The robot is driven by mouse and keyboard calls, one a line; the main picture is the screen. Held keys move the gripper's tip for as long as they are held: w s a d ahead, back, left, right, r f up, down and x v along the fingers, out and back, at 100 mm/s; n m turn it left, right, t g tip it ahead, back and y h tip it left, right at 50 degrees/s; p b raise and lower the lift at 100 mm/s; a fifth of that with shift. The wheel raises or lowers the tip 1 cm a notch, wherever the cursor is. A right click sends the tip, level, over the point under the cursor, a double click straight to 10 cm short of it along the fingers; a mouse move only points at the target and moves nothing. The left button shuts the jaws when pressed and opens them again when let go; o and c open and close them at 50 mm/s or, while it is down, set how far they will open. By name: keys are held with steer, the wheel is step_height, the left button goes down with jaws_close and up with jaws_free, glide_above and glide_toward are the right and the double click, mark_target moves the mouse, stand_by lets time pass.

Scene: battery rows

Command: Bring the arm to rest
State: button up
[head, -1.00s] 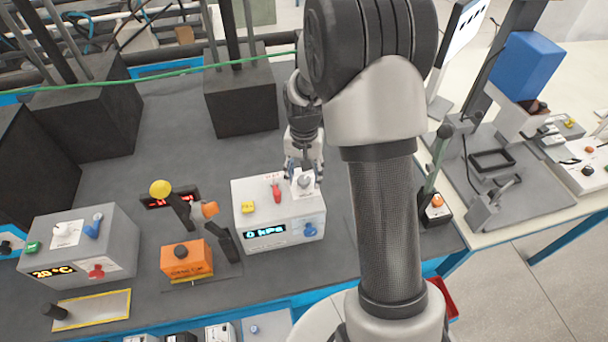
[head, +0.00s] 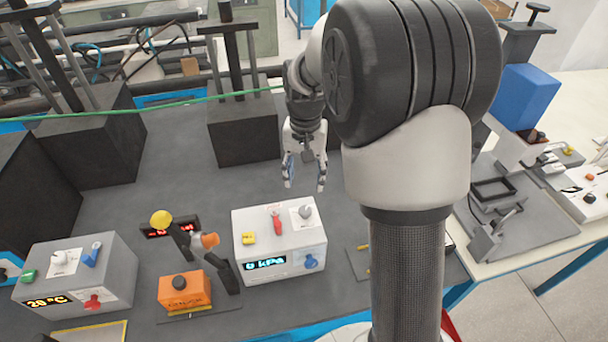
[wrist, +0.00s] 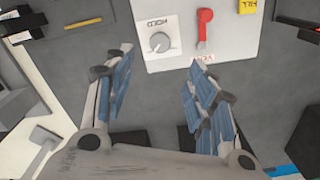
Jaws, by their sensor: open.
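My gripper (head: 305,188) is open and empty in the head view. It hangs fingers down over the dark grey bench, behind the white pressure box (head: 281,262), apart from it. The wrist view shows my gripper's two fingers (wrist: 160,72) spread, with nothing between them. The white box also shows at the top of the wrist view (wrist: 205,50). On its top are a grey knob (wrist: 160,42), a red lever (wrist: 204,25) and a yellow button (wrist: 247,6). Its front display reads 0 kPa. My arm covers part of the bench on the right.
An orange box (head: 184,290) with a jointed lever and yellow ball stands left of the white box. A grey temperature box (head: 78,272) is further left. Black blocks (head: 243,133) stand at the back. A second table (head: 560,232) with a blue-headed machine is on the right.

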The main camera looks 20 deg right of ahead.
steer(key=s+a+r+n+t+b, duration=0.1)
steer(key=s+a+r+n+b, duration=0.15)
steer(key=s, duration=0.25)
steer(key=s+a+r+n+t+b, duration=0.1)
steer(key=s+a+r, duration=0.25)
steer(key=s, duration=0.25)
steer(key=s+a+f+n+t+b, duration=0.2)
steer(key=s+a+n+b, duration=0.1)
steer(key=s, duration=1)
steer(key=shift+s+a+f+t+b, duration=0.2)
steer(key=shift+t+b, duration=0.1)
steer(key=shift+b, duration=0.15)
